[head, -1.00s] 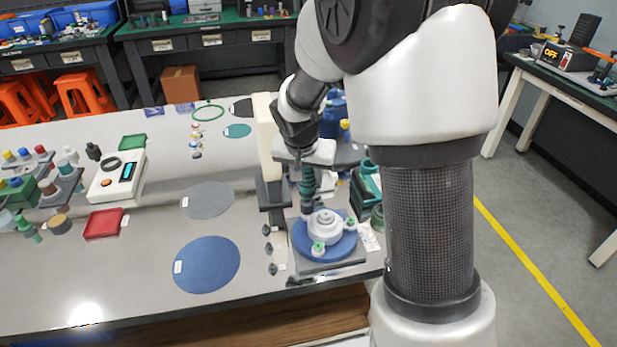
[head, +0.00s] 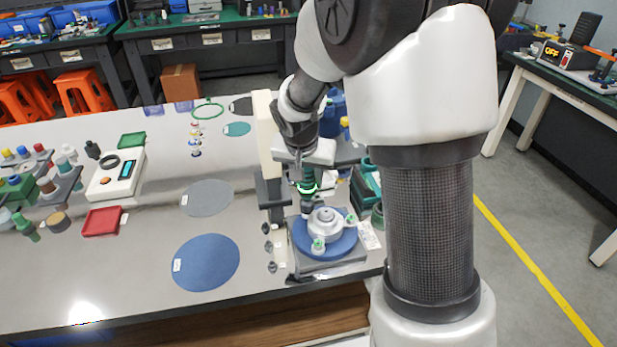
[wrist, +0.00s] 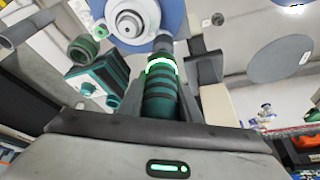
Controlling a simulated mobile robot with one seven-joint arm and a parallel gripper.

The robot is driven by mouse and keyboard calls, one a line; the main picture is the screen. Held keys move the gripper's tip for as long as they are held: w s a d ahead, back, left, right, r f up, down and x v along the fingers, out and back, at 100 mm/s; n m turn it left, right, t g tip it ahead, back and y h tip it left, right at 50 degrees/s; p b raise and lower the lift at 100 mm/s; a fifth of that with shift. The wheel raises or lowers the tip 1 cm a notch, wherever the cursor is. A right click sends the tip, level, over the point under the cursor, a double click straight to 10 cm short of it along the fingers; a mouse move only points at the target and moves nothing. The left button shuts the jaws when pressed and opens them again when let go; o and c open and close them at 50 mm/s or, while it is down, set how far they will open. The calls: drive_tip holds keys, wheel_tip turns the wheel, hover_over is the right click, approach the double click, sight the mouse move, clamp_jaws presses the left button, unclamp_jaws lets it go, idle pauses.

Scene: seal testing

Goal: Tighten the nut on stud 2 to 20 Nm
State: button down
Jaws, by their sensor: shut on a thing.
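My gripper (head: 305,165) is shut on a dark green banded driver (head: 307,187), held upright over the work fixture. A ring on the driver glows green and white; it also shows in the wrist view (wrist: 162,66). The driver's grey tip reaches down to the far left side of a pale round flange (head: 325,222) on a blue disc (head: 300,240). The tip hides the stud and any nut there. Green-topped fittings stand at the flange's front (head: 318,246) and right (head: 351,218). I cannot read the stud numbers.
A cream column (head: 267,135) stands just left of my gripper. Small dark parts (head: 268,247) lie left of the fixture. Dark green boxes (head: 366,188) stand to its right. A blue mat (head: 207,263) and grey mat (head: 208,199) lie flat on the bench.

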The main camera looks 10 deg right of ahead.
idle(0.4)
drive_tip(key=shift+r+p, duration=1.5)
drive_tip(key=shift+r, duration=1.05)
drive_tip(key=shift+a, duration=0.1)
